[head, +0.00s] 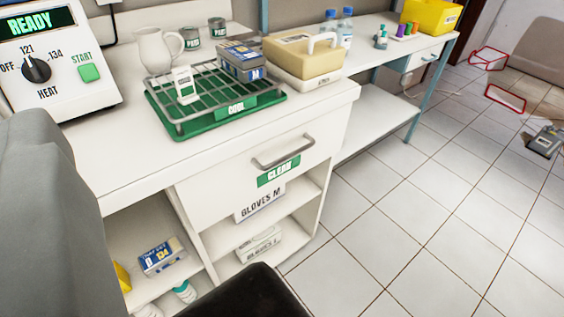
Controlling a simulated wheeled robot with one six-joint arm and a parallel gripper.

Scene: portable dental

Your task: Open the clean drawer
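The clean drawer (222,190) is a white front at the right end of the white counter. It looks shut, flush under the countertop. A grey bar handle (283,152) crosses its upper part, and a green "CLEAN" label (278,172) sits just below the handle. My gripper is not seen in the head view, so its opening and its distance from the handle cannot be told. The inside of the drawer is hidden.
The countertop holds a green tray with a wire rack (215,97), a beige case (302,55) and a white jug (158,50). Below the drawer are open shelves with boxes. A dark rounded object (250,292) and a grey form (50,210) fill the near foreground.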

